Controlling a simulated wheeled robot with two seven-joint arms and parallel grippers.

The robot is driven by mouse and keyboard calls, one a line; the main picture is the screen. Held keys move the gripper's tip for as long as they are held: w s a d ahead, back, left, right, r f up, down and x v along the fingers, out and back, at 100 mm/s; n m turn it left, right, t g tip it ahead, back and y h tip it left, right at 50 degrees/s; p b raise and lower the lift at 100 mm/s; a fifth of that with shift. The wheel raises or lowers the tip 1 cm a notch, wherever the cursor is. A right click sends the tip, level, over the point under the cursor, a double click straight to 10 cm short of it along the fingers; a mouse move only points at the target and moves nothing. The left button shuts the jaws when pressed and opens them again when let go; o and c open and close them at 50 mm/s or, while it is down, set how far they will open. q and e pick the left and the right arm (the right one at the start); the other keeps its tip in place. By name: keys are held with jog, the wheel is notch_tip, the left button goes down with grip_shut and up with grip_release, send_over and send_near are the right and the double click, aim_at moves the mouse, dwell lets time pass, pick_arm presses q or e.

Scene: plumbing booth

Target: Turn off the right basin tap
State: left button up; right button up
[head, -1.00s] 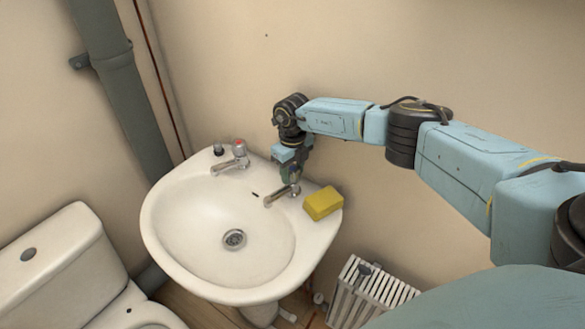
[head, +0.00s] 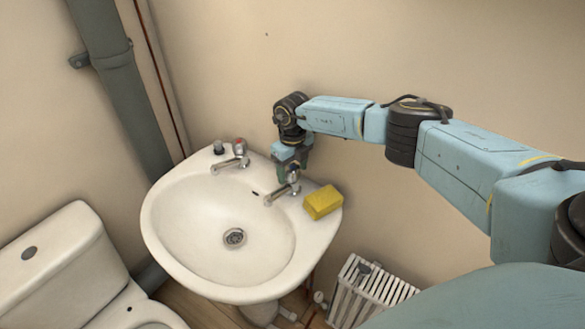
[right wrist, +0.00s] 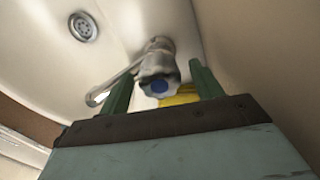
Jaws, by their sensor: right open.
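The right basin tap (head: 283,192) stands on the right back rim of the white basin (head: 175,250), its spout pointing over the bowl. In the right wrist view its knob with a blue cap (right wrist: 158,82) sits between the two green fingers of my right gripper (right wrist: 160,88). The fingers are open, with a gap visible on each side of the knob. In the head view my right gripper (head: 292,172) is just above this tap, pointing down and partly covering its top. My left gripper is not in view.
A yellow sponge (head: 323,202) lies on the rim close to the right of the tap. The left tap with a red cap (head: 236,156) and a small dark stopper (head: 219,147) are at the back. A toilet (head: 75,265) stands left, a radiator (head: 370,292) lower right.

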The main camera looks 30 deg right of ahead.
aim_at(292, 167)
notch_tip(292, 167, up, 13)
jog(key=shift+r, duration=0.2)
dwell(0.6)
